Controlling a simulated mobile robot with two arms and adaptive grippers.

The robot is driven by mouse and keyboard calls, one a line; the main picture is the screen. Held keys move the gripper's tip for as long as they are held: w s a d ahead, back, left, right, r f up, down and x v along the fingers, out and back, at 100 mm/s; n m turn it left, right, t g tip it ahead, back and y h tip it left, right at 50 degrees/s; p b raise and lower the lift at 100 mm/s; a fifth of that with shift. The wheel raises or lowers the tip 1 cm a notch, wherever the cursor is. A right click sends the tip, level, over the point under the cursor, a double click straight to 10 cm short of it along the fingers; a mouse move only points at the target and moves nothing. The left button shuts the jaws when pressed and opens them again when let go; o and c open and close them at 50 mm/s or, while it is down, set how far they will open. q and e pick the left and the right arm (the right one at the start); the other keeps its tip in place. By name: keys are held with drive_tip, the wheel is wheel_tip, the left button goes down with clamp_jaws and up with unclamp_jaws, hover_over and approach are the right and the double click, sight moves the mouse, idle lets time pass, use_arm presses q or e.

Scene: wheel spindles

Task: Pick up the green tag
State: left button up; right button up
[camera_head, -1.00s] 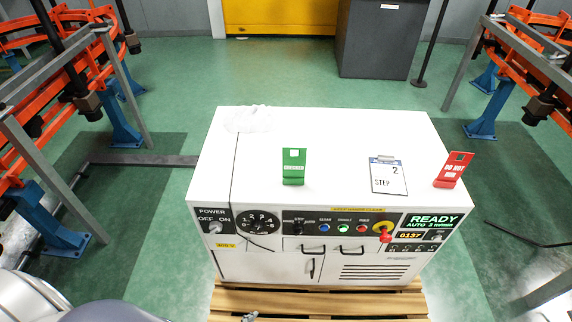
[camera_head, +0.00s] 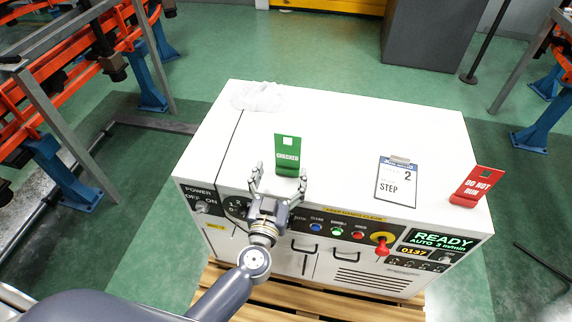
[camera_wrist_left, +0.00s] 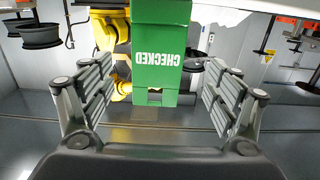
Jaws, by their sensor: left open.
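The green tag (camera_head: 287,152) stands upright on the white cabinet top, with white lettering and a small hole near its top. My left gripper (camera_head: 278,178) is open, just in front of the tag at the cabinet's front edge. In the left wrist view the tag (camera_wrist_left: 160,50) appears upside down and reads CHECKED. It lies in line with the gap between the two spread fingers (camera_wrist_left: 155,100). No contact with the fingers shows. My right gripper is not in view.
The white cabinet (camera_head: 350,125) carries a STEP 2 card (camera_head: 396,182), a red DO NOT RUN tag (camera_head: 476,187) and a crumpled white cloth (camera_head: 258,96). A control panel with a red-yellow knob (camera_head: 382,245) is on its front. Orange racks (camera_head: 85,65) stand at the left.

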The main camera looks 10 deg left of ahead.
sight(288, 155)
use_arm(q)
drive_tip(key=shift+w, duration=0.6)
drive_tip(key=w, duration=0.4)
drive_tip(key=shift+w+d+r, duration=0.15)
drive_tip(key=shift+w+r, duration=0.05)
drive_tip(key=shift+w, duration=0.65)
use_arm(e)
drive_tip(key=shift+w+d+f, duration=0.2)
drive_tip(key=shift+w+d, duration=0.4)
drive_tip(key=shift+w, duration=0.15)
use_arm(q)
drive_tip(key=c, duration=1.3)
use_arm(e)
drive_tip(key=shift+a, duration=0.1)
use_arm(q)
drive_tip(key=shift+r, duration=0.1)
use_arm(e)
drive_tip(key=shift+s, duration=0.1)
